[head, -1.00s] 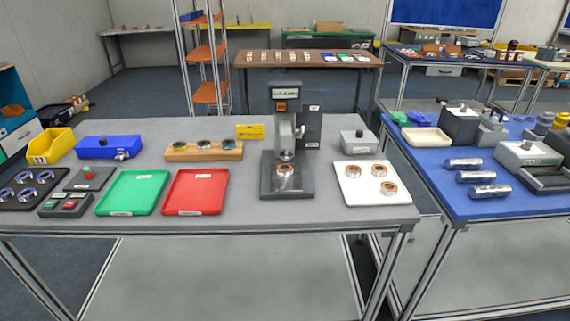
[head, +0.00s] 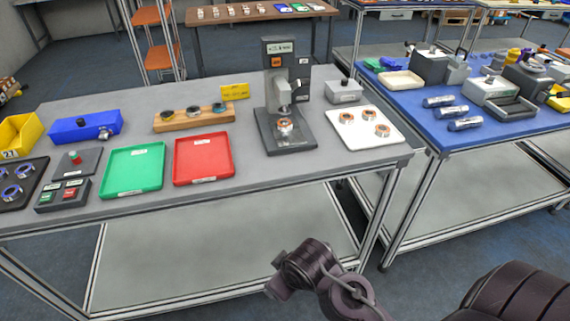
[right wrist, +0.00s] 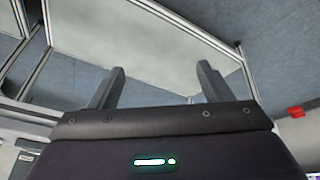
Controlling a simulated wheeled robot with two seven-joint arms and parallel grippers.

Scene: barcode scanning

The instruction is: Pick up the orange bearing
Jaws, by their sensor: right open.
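Several orange bearings show in the head view. One bearing (head: 284,127) sits on the base of the grey press (head: 282,95). The others, such as this bearing (head: 382,130), lie on the white tray (head: 364,141) right of the press. My right arm comes in at the bottom right of the head view, low and in front of the table. In the right wrist view my right gripper (right wrist: 160,80) is open and empty, its two fingers wide apart. No bearing shows in that view. My left gripper is not in view.
A green tray (head: 134,187) and a red tray (head: 203,178) lie left of the press. A wooden block with rings (head: 190,122) and a grey box (head: 344,96) stand behind. The table's front edge (head: 240,190) lies between my right arm and the bearings. A blue table (head: 475,127) is at the right.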

